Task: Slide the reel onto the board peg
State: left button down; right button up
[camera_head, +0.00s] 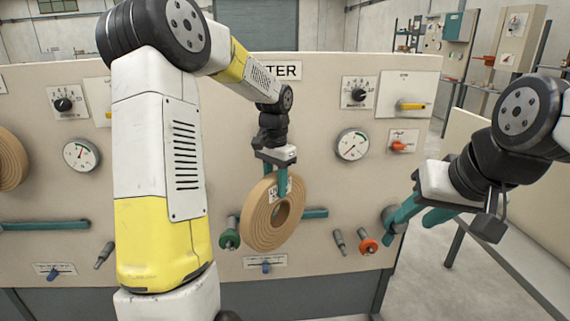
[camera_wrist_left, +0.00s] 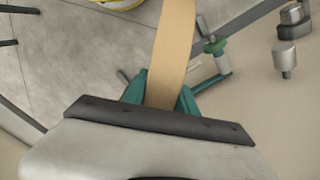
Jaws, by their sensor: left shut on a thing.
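The tan reel (camera_head: 258,232), a flat ring with a round hole and a white label, hangs in front of the board. My left gripper (camera_head: 283,180) is shut on its upper rim. In the left wrist view the reel's edge (camera_wrist_left: 173,50) sits between the teal fingers (camera_wrist_left: 160,95). My right gripper (camera_head: 421,214) is open and empty, at the right end of the board. A green-ended peg (camera_head: 229,235) sticks out left of the reel. An orange-ended peg (camera_head: 367,244) and a short grey pin (camera_head: 339,241) are to its right. I cannot tell which is the task's peg.
The beige board (camera_head: 330,110) carries gauges, dials and switches. A teal bar (camera_head: 317,213) runs behind the reel. Another tan reel (camera_head: 12,160) is at the far left, by a second teal bar (camera_head: 45,226). A beige panel (camera_head: 520,180) stands at the right.

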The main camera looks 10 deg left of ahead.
aim_at(277, 222)
pick_arm(q)
notch_tip(277, 222, down, 10)
jog(key=n, duration=0.6)
jog(key=shift+d+f, duration=0.1)
jog(key=shift+f, duration=0.15)
jog(key=shift+s, duration=0.1)
jog(key=shift+r, duration=0.1)
